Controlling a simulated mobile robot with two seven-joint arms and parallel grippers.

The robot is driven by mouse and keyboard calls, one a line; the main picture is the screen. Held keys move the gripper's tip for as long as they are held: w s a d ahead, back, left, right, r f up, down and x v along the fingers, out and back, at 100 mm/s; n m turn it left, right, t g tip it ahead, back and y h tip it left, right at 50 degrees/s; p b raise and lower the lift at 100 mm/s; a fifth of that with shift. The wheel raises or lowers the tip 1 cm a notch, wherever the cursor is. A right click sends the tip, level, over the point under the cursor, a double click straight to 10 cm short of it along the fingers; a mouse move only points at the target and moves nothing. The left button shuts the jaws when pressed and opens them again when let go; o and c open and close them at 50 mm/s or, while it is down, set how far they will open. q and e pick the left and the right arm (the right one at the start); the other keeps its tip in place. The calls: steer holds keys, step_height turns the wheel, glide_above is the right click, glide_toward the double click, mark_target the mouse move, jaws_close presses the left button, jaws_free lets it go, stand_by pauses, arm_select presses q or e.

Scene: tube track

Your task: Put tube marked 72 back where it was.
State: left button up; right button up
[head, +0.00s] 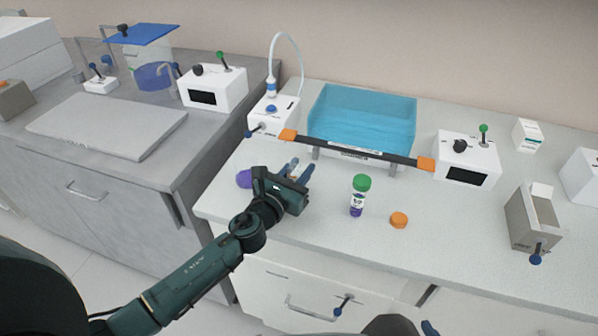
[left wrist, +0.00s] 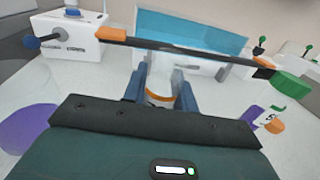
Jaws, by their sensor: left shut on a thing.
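My left gripper (head: 299,170) is over the bench in front of the blue water bath, left of the green-capped tube. Its blue fingers are shut on a pale tube (left wrist: 160,88) with an orange band, seen between them in the left wrist view. Any mark on the held tube is unreadable. A tube with a green cap and purple lower part (head: 357,196) stands upright on the bench; in the left wrist view it appears at the right (left wrist: 272,115), its label too small to read surely. My right gripper is not clearly in view.
A dark bar with orange ends (head: 355,149) spans in front of the blue bath (head: 362,115). White boxes with knobs stand left (head: 275,112) and right (head: 466,158). An orange cap (head: 399,220) and a purple round thing (head: 243,179) lie on the bench. Free room lies right of the orange cap.

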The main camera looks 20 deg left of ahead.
arm_select(q)
steer(key=shift+f, duration=0.2)
steer(key=o, duration=1)
steer(key=shift+c, duration=0.2)
steer(key=shift+r, duration=0.1)
steer(key=shift+r, duration=0.15)
steer(key=b+v, duration=0.1)
steer(key=v, duration=1.1)
steer(key=shift+r, duration=0.1)
